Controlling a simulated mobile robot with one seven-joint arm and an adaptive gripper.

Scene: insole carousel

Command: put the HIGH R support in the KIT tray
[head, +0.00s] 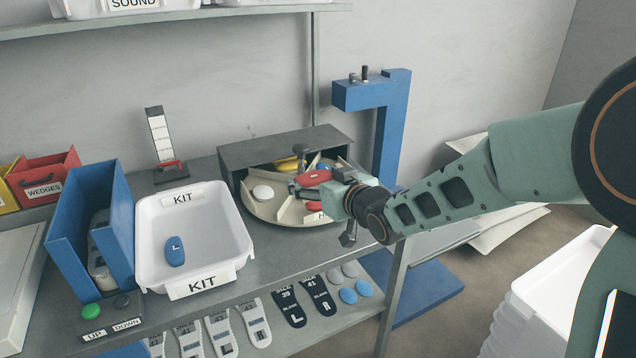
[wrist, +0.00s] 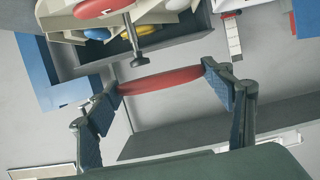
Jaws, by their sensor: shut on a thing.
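My gripper (head: 315,183) is shut on a red support (head: 312,178), held just above the carousel (head: 262,208). In the wrist view the red support (wrist: 160,80) spans the gap between my two fingertips (wrist: 163,82). Its marking cannot be read. Another red support (head: 318,205) lies in the carousel, near a label partly hidden by my gripper; it also shows in the wrist view (wrist: 103,6). The white KIT tray (head: 237,228) stands on the bench left of the carousel. A blue pad marked L (head: 175,251) lies in it.
A grey hood (head: 270,146) covers the carousel's back. A blue post stand (head: 390,130) rises behind my gripper. A blue holder (head: 75,225) stands left of the tray. UP and DOWN buttons (head: 92,313) are at front left.

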